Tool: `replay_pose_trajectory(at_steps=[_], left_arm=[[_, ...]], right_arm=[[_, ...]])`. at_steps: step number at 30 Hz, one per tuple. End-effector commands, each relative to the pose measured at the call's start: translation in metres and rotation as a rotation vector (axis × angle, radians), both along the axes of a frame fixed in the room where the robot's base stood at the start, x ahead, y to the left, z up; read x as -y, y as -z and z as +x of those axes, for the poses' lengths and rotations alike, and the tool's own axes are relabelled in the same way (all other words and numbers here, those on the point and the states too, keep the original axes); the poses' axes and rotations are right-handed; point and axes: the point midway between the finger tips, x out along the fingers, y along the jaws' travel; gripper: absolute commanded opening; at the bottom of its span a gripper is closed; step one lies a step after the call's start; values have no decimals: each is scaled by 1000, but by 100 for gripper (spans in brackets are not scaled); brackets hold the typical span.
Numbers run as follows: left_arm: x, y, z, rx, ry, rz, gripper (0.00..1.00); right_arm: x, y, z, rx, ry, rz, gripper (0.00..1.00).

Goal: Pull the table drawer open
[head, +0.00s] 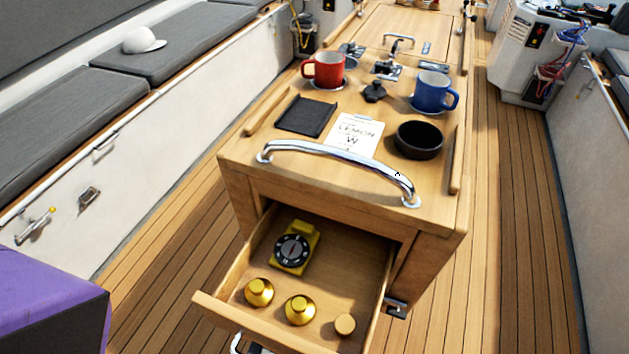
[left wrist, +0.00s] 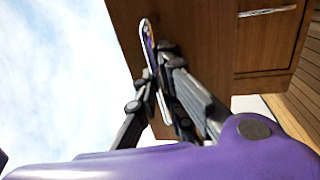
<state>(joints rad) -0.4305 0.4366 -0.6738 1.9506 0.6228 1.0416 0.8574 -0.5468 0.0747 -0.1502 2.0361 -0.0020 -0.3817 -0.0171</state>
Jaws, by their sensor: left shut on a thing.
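The wooden table drawer (head: 222,310) is pulled well out from the front of the cockpit table (head: 330,205). It holds a yellow instrument with a black dial (head: 292,251), two brass knobs (head: 299,310) and a small wooden knob (head: 344,324). A bit of its silver handle (head: 236,343) shows at the bottom edge of the head view. In the left wrist view, my left gripper (left wrist: 158,75) is shut on the handle (left wrist: 149,45). In the head view the gripper is mostly cut off below the drawer front. My right gripper is in neither view.
A chrome grab rail (head: 345,160) arches over the table's front edge. On top stand a red mug (head: 323,69), a blue mug (head: 433,92), a black bowl (head: 419,140), a black tray (head: 306,116) and a paper (head: 355,134). Plank floor on both sides is clear.

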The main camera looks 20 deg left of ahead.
Motion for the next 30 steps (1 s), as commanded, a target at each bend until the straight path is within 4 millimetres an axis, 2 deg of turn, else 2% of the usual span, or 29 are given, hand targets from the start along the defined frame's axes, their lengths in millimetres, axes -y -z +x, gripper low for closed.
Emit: replay_pose_trajectory(at_steps=[6,19,20,21,30], left_arm=[[-1,0,-18,0,-1,0,0],[-1,-1,-20,2,-2,0,0],[-1,-1,-20,2,-2,0,11],[-1,-1,-20,2,-2,0,16],[-1,-1,-20,1,-1,0,17]], right_arm=[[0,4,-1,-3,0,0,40],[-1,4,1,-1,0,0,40],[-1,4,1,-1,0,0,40],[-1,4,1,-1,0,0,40],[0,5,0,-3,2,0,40]])
